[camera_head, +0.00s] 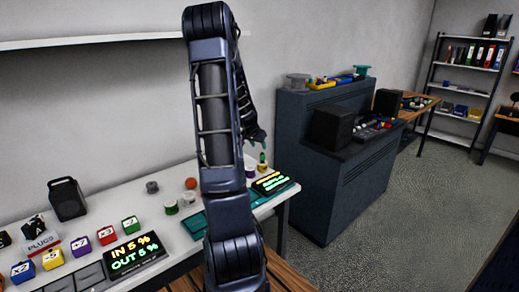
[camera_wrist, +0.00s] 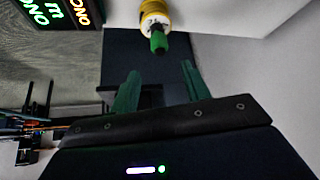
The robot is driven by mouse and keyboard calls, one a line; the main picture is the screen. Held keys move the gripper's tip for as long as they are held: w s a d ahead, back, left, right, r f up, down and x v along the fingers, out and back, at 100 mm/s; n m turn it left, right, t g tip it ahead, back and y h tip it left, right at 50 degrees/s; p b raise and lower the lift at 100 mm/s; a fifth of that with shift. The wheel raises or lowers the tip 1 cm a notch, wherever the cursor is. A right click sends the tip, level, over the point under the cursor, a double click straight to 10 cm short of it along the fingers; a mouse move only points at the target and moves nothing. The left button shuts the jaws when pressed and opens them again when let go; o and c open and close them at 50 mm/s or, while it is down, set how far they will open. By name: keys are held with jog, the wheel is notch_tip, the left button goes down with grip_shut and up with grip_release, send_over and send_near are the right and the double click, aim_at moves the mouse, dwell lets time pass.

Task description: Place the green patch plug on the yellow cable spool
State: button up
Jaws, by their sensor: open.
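The green patch plug (camera_wrist: 158,43) sits on the end of the yellow cable spool (camera_wrist: 154,18) in the wrist view, pointing toward my gripper. In the head view the plug (camera_head: 262,157) stands upright on top of the small yellow spool (camera_head: 262,167), near the right end of the white table. My gripper (camera_wrist: 163,86) is open and empty, its two green fingers spread apart. The plug is in line with the gap between them, beyond the fingertips and not touching them. In the head view my gripper (camera_head: 258,140) is just above the plug.
A purple-and-white spool (camera_head: 250,171) is left of the yellow one, and a lit display (camera_head: 270,183) stands in front. A green-and-white spool (camera_head: 171,207), an orange ball (camera_head: 190,183) and a grey spool (camera_head: 152,187) are farther left. A dark cabinet (camera_head: 318,185) stands to the right.

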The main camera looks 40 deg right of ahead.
jog(key=shift+a+r, duration=0.3)
jog(key=shift+r, duration=0.05)
jog(key=s+a+r+n+t+y, duration=0.1)
jog(key=a+r+n, duration=0.1)
jog(key=a+r, duration=0.45)
jog(key=s+a+r+n+y, duration=0.1)
jog(key=s+a+r+n, duration=0.15)
jog(key=a, duration=0.75)
jog(key=a+r+n+t+y, duration=0.1)
jog(key=a+r, duration=0.4)
jog(key=a, duration=0.4)
jog(key=s+a+r+n+y, duration=0.1)
jog(key=s+a+n, duration=0.3)
jog(key=s+a, duration=0.5)
jog(key=s+a+r+n+y, duration=0.2)
jog(key=s+a+r+n, duration=0.1)
jog(key=s+a, duration=0.6)
jog(key=a+n, duration=0.1)
jog(key=a, duration=0.2)
jog(key=shift+s+a+r, duration=0.35)
